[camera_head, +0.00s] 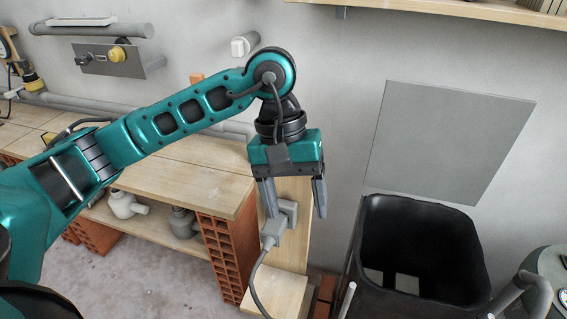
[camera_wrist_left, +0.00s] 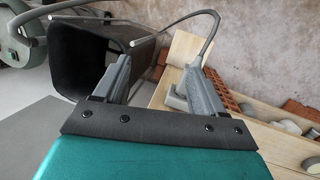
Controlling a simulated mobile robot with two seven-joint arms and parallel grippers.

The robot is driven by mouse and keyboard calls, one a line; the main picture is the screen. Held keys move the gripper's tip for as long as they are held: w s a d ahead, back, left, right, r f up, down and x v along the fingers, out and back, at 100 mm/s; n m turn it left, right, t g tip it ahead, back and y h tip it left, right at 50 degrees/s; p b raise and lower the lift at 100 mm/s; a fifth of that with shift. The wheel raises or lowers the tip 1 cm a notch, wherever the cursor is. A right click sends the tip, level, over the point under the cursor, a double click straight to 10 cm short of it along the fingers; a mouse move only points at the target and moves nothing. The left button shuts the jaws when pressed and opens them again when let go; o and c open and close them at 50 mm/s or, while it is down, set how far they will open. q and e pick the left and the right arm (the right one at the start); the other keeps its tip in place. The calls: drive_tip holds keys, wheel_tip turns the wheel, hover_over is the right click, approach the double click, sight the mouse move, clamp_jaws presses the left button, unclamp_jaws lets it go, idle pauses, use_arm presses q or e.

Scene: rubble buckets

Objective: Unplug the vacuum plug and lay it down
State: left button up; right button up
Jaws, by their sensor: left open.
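The grey vacuum plug (camera_head: 273,232) sits against a pale grey socket box (camera_head: 290,212) on an upright wooden board, and looks plugged in. Its dark cable (camera_head: 255,275) hangs down from it; the cable also shows in the left wrist view (camera_wrist_left: 208,35). My left gripper (camera_head: 294,208) is open and empty, fingers pointing down, close to the plug and socket. In the left wrist view its two fingers (camera_wrist_left: 156,66) stand apart, and the right one hides most of the plug. Whether a finger touches the plug cannot be told. My right gripper is out of view.
A black bin (camera_head: 420,235) stands open at the right below a grey wall panel (camera_head: 450,140). A wooden bench (camera_head: 175,165) on brick supports (camera_head: 225,240) runs along the left. A wooden shelf (camera_head: 470,12) is overhead at right. A small wooden block (camera_head: 278,298) lies below the plug.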

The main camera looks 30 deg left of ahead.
sight(270, 233)
use_arm(q)
drive_tip(key=w+a+r+m+t+y, duration=0.1)
drive_tip(key=w+a+r+y, duration=0.15)
drive_tip(key=a, duration=0.35)
drive_tip(key=shift+y, duration=0.25)
wheel_tip(270, 233, down, 14)
drive_tip(key=shift+d+r+b, duration=0.15)
drive_tip(key=shift+r+b, duration=0.05)
drive_tip(key=shift+b, duration=0.2)
drive_tip(key=c, duration=1.2)
drive_tip(key=shift+c, duration=0.2)
drive_tip(key=shift+s, duration=0.15)
drive_tip(key=shift+s+d, duration=0.2)
drive_tip(key=shift+s, duration=0.6)
drive_tip(key=shift+s, duration=0.2)
